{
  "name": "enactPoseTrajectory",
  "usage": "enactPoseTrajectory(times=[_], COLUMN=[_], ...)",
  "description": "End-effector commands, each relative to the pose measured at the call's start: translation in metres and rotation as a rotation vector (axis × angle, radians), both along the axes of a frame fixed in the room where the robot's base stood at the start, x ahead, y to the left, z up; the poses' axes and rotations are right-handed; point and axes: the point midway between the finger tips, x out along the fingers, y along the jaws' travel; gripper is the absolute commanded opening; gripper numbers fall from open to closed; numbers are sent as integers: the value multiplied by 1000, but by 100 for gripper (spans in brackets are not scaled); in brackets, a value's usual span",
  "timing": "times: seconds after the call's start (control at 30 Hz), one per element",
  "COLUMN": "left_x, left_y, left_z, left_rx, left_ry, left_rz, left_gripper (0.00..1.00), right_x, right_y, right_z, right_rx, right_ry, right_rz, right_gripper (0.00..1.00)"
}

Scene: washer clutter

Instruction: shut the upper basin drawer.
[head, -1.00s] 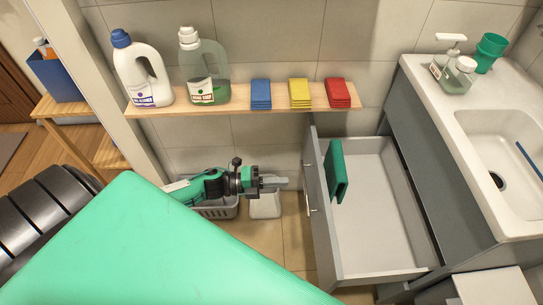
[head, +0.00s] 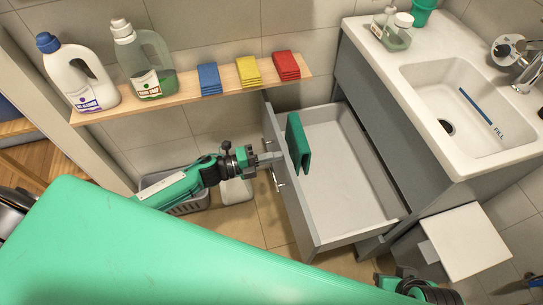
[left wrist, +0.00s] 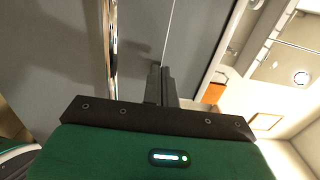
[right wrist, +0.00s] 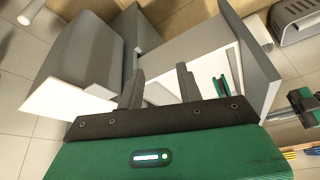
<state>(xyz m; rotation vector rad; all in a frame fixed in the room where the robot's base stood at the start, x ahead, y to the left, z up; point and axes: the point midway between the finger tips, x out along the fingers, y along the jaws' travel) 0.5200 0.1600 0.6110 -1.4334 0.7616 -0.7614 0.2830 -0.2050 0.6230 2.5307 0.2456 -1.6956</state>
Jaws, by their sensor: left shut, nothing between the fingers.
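The upper basin drawer (head: 345,240) is pulled out under the basin, open and empty inside. The left wrist view shows the closed fingers (left wrist: 160,84) close to the grey panel, beside the metal handle (left wrist: 111,40). My right gripper is open and empty; its fingers (right wrist: 159,86) show apart in the right wrist view, with the drawer beyond them.
A wall shelf (head: 190,99) above the left arm holds two bottles and blue, yellow and red cloths. A grey basket (head: 188,204) stands on the floor behind the left arm. The white basin (head: 465,105) is at right, with a white-topped box (head: 465,240) below.

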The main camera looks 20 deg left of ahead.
Motion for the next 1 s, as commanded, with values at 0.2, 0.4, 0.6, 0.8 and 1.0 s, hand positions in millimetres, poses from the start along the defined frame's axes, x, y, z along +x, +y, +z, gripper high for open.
enactPoseTrajectory(times=[0.2,0.4,0.6,0.8,1.0], left_x=[5,20,40,61,83], left_y=[-7,-29,-59,-91,-122], left_z=[0,1,1,1,0], left_rx=[0,-2,-3,-2,-2], left_ry=[0,-3,-2,-3,-3], left_rz=[0,-1,0,-1,-1], left_gripper=[0,0,0,0,0], right_x=[0,0,2,6,12], right_y=[0,0,1,4,14], right_z=[0,0,0,-1,-7], right_rx=[0,0,3,13,37], right_ry=[-1,-2,-13,-34,-83], right_rz=[0,0,0,5,23], right_gripper=[36,36,36,36,36])
